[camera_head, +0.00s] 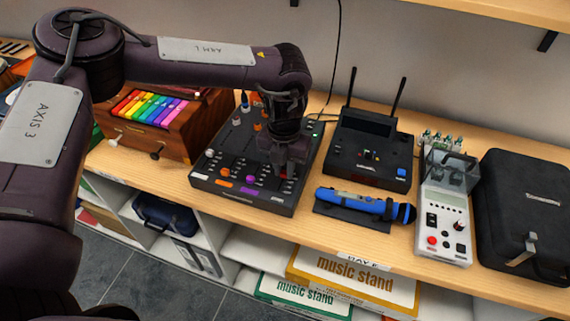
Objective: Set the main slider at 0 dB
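A black mixer (240,197) sits on the wooden shelf, with orange, purple and white slider caps along its front part and knobs further back. My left gripper (284,172) reaches down over the right part of the mixer, close to the panel. The wrist and fingers cover part of the panel, and I cannot pick out the main slider or its 0 dB mark. Whether the fingers are open, shut or touching a cap is too small and dark to tell. My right gripper is not in view.
Left of the mixer stands a wooden box with rainbow keys (158,107). To its right are a black receiver with antennas (367,147), a blue microphone (358,202), a grey-white device (444,215) and a black case (527,215). Boxes labelled "music stand" (350,275) lie below.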

